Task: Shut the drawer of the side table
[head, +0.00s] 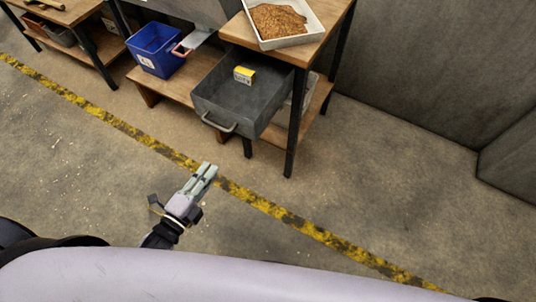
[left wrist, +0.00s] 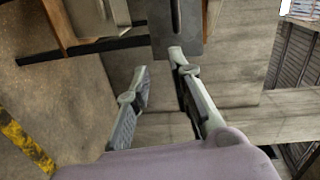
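The side table (head: 330,22) has a wooden top and dark legs. Its grey metal drawer (head: 225,98) is pulled out well beyond the top, with a bar handle (head: 219,125) on its front. A small yellow-and-white box (head: 244,75) is in the drawer. My left gripper (head: 207,168) is in front of the drawer, below the handle in the picture and apart from it. In the left wrist view its fingers (left wrist: 160,62) are spread with nothing between them, and the drawer front (left wrist: 192,28) shows beyond them. My right gripper is not in view.
A white tray of brown grain (head: 280,20) sits on the table top. A blue bin (head: 157,48) stands on a low wooden shelf left of the drawer. A yellow-black floor stripe (head: 270,208) crosses the floor. The floor to the right is clear up to a grey wall (head: 430,70).

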